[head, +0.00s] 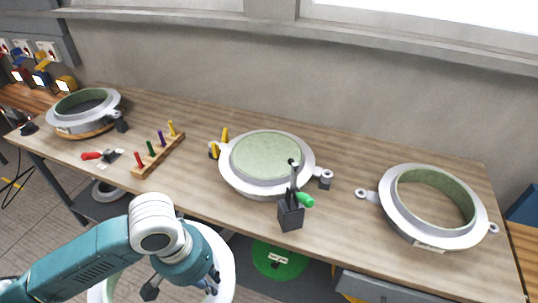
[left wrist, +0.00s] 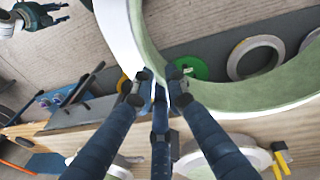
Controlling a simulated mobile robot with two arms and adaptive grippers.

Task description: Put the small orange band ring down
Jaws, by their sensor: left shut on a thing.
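My left gripper (head: 207,284) is low in front of the bench in the head view. In the left wrist view its fingers (left wrist: 158,84) are shut on the wall of a ring (left wrist: 137,45), white outside and pale green inside. The held ring also shows around and behind the gripper in the head view (head: 226,262), partly hidden by my arm. I see no orange band on its visible part. My right gripper (left wrist: 45,14) seems to show at the top left of the left wrist view, fingers apart and empty.
The bench (head: 345,232) carries a ring mould at left (head: 62,123), a peg rack (head: 146,170), a green-topped mould (head: 226,173), a black tool holder (head: 291,217) and an open ring mould at right (head: 396,213). A green disc (head: 262,262) lies below.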

